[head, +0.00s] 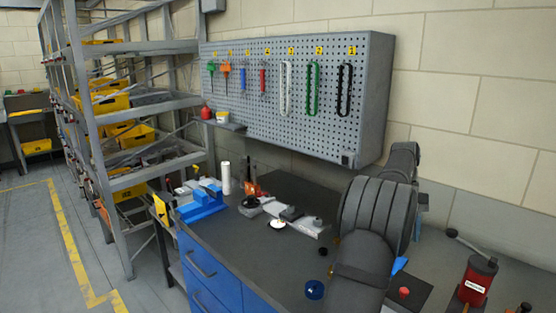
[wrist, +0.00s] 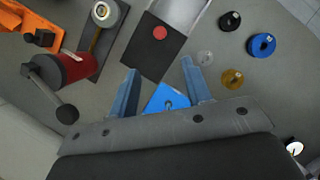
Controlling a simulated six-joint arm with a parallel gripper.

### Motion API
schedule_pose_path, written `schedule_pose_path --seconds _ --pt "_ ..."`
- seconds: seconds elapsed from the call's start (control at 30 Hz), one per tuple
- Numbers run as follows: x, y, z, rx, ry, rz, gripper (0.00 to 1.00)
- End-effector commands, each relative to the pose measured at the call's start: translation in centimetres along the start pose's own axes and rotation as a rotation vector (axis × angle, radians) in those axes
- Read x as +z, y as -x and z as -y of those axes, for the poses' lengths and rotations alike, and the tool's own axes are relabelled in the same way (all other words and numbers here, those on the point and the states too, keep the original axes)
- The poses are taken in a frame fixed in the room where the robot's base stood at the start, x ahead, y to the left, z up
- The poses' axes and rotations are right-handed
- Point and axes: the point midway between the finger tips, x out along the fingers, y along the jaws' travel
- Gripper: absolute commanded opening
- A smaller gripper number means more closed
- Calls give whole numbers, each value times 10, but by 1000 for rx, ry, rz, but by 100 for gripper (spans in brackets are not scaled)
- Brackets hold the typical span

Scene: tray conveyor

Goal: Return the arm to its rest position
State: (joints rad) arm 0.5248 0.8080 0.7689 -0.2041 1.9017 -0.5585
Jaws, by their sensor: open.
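My gripper (wrist: 160,86) shows in the wrist view as two blue-grey fingers spread apart, with no object seen clamped between them. A blue piece with a hole (wrist: 165,100) lies below and between the fingers, partly covered by the gripper body; I cannot tell the gap. In the head view my arm reaches over the right part of the dark workbench (head: 285,268), and the fingers cannot be made out there.
A dark plate (wrist: 143,58) with a red knob (wrist: 160,32) lies ahead of the fingers. A pegboard (head: 260,105) and blue vise (head: 203,205) stand farther off.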

Motion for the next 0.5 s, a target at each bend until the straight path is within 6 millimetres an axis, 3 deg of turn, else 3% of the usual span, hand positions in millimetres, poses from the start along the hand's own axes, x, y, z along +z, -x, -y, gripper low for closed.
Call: schedule_pose_path --seconds 0.5 --pt "1 -97 0 -2 0 3 45"
